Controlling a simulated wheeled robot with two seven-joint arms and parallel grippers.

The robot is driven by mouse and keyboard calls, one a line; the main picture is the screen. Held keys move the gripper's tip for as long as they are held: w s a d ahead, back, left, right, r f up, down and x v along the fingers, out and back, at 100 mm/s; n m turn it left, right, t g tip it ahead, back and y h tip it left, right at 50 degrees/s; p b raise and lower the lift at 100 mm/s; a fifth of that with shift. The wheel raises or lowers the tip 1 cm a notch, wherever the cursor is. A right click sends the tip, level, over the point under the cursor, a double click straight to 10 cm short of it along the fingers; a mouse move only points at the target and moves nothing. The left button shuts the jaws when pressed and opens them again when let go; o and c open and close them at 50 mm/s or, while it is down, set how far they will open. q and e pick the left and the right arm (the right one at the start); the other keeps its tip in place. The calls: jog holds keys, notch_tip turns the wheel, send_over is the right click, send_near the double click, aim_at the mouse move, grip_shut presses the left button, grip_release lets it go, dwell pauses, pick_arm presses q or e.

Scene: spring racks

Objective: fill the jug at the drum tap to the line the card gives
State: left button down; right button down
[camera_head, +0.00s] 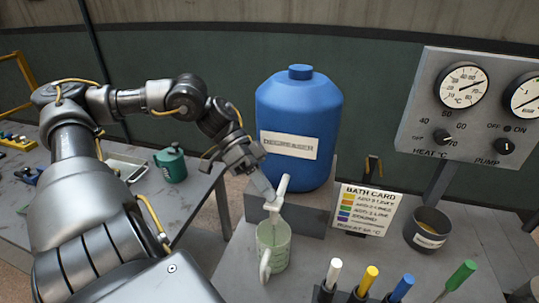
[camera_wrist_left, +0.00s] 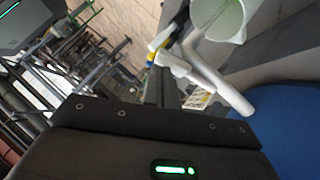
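A blue drum (camera_head: 298,120) labelled DEGREASER stands on a grey block. Its white tap (camera_head: 280,190) sticks out at the front and also shows in the left wrist view (camera_wrist_left: 200,72). A pale green, see-through jug (camera_head: 273,245) stands upright under the tap, handle toward the front; part of it shows in the wrist view (camera_wrist_left: 222,16). Its liquid level is not clear. My left gripper (camera_head: 265,187) is right at the tap's lever; contact and finger opening cannot be made out. The bath card (camera_head: 366,210) stands right of the drum, with coloured rows in small print. My right gripper is out of view.
Markers with white, yellow, blue and green tops (camera_head: 370,280) stand along the front. A gauge panel (camera_head: 470,110) rises at the back right. A green canister (camera_head: 171,165) is on the left table.

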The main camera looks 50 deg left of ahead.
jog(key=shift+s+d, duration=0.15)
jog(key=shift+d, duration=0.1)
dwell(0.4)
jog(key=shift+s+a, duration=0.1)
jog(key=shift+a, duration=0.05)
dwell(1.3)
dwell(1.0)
